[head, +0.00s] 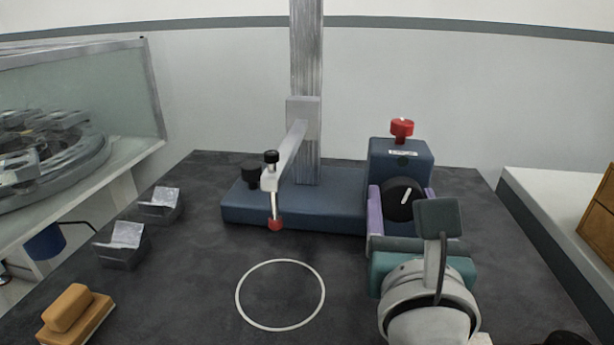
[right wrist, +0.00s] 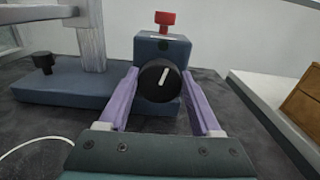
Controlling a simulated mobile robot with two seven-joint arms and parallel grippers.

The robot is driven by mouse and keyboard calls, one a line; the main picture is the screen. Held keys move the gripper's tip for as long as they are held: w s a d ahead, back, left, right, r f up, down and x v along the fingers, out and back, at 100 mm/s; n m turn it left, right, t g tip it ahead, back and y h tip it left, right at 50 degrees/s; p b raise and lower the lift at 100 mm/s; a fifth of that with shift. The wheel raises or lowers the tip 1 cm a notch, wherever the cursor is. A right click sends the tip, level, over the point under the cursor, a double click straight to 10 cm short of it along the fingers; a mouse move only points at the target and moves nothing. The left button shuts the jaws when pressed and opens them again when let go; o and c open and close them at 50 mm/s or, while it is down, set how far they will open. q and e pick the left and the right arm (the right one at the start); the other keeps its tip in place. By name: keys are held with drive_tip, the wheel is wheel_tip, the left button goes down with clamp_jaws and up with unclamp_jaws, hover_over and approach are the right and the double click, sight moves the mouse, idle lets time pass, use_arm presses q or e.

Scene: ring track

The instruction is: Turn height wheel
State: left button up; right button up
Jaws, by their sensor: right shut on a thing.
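The height wheel (head: 397,201) is a black knob with a white line mark, on the front of a blue block (head: 401,150) at the right end of the gauge's blue base. In the right wrist view the wheel (right wrist: 158,82) sits between purple fingers, its mark tilted slightly right of upright. My right gripper (head: 402,197) is shut on the wheel, one finger on each side; its fingertips also show in the right wrist view (right wrist: 160,76). A metal column (head: 306,90) carries an arm with a thin red-tipped probe (head: 274,222). My left gripper is out of view.
A red knob (head: 402,127) tops the block, and a black knob (head: 252,173) stands on the base's left end. Two metal V-blocks (head: 160,206) and a tan brush-like block (head: 72,312) lie left. A white circle (head: 280,328) marks bare dark tabletop.

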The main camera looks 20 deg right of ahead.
drive_tip(key=shift+n, duration=1.2)
drive_tip(key=o, duration=1.4)
drive_tip(key=shift+c, duration=0.2)
drive_tip(key=shift+p, duration=0.3)
wheel_tip(320, 180, up, 20)
drive_tip(key=p, duration=1.8)
drive_tip(key=shift+w+a+n, duration=0.1)
drive_tip(key=shift+n, duration=0.2)
